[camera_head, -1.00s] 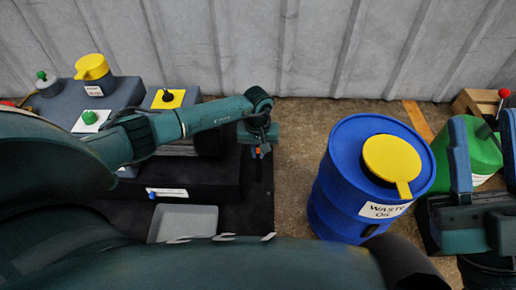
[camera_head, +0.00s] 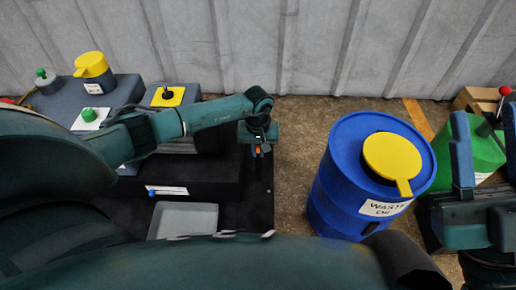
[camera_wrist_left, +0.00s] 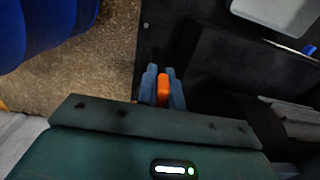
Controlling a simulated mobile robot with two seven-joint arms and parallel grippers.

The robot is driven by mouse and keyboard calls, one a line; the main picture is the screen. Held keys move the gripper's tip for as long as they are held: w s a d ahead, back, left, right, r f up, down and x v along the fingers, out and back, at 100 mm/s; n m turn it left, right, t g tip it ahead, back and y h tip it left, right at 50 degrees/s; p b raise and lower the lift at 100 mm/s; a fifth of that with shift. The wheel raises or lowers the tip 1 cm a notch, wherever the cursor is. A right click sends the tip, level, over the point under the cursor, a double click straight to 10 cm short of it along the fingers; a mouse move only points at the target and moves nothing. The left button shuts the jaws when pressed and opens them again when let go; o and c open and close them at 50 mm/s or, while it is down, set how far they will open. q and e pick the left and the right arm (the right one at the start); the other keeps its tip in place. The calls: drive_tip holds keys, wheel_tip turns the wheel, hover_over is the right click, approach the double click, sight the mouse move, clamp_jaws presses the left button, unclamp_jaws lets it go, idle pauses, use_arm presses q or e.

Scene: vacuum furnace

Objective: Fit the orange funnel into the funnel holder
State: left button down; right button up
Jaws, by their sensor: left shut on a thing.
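My left gripper (camera_head: 260,150) points down over the black base's right edge in the head view, and its fingers show in the left wrist view (camera_wrist_left: 163,88). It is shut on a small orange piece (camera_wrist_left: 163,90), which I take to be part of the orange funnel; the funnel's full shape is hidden. A bit of orange also shows below the gripper in the head view (camera_head: 258,150). I cannot make out the funnel holder for certain. My right gripper (camera_head: 486,145) is at the right edge, its two fingers apart, with nothing visible between them.
A blue waste oil drum (camera_head: 335,195) with a yellow lid (camera_head: 392,158) stands right of the left gripper. A grey tray (camera_head: 183,220) lies on the black base (camera_head: 257,200). A green container (camera_head: 480,152) stands behind my right gripper. Bare floor separates base and drum.

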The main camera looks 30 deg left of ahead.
use_arm(q)
drive_tip(key=shift+f, duration=0.1)
drive_tip(key=c, duration=1.5)
unclamp_jaws()
drive_tip(key=shift+o, duration=0.2)
